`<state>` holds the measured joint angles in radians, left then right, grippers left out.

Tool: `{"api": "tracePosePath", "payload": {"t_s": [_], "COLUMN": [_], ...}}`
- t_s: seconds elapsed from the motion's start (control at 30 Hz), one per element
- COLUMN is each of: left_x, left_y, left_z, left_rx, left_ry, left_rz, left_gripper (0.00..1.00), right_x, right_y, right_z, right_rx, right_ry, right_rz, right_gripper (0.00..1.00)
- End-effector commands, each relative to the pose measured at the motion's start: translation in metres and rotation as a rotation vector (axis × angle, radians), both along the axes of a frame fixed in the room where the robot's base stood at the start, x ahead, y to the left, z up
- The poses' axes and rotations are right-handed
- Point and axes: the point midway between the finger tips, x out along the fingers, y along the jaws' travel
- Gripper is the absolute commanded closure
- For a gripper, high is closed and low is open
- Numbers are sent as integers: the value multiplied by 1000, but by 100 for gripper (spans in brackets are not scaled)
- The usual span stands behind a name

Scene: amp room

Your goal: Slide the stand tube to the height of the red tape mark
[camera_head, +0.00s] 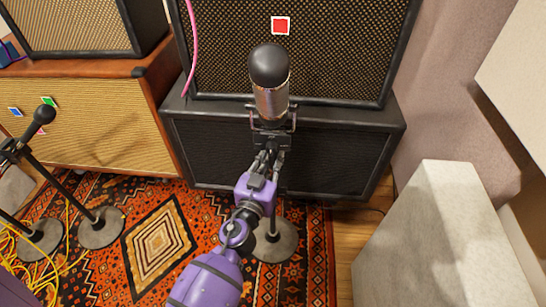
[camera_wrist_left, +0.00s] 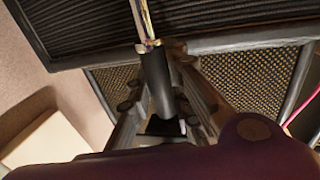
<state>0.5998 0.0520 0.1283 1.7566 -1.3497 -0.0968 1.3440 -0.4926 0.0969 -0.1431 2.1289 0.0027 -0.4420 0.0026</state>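A stand holds a microphone (camera_head: 270,82) with a dark foam top and silver body, upright in front of the black amps. Its round grey base (camera_head: 276,245) is on the rug, partly behind my arm. A red square mark (camera_head: 280,25) with a white border is on the upper amp grille behind the microphone. My left gripper (camera_head: 268,158) is just below the microphone mount. In the left wrist view, its fingers (camera_wrist_left: 158,75) close in on both sides of the stand's black sleeve (camera_wrist_left: 157,90); the chrome tube (camera_wrist_left: 144,20) extends from it. My right gripper is not in view.
Another microphone stand (camera_head: 62,180) is at the left, with yellow cables (camera_head: 40,262) near its base. A tan amp (camera_head: 90,120) stands behind it. A pale block (camera_head: 435,240) stands at the right. A pink cable (camera_head: 191,50) hangs by the upper amp.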

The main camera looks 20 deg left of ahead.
Motion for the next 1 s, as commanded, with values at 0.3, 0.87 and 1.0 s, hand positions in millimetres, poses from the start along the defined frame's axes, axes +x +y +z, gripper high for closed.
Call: {"api": "tracePosePath", "payload": {"t_s": [0.3, 0.87, 1.0], "left_x": [0, 1, 1], "left_y": [0, 0, 0], "left_z": [2, 45, 72], "left_rx": [0, 4, 3], "left_ry": [-3, -13, -15], "left_rz": [0, -3, -4], "left_gripper": [62, 62, 62], "right_x": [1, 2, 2], "right_y": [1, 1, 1], "right_z": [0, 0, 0], "right_rx": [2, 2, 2], "right_ry": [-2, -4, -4], "right_rz": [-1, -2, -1], "right_gripper": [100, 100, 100]}}
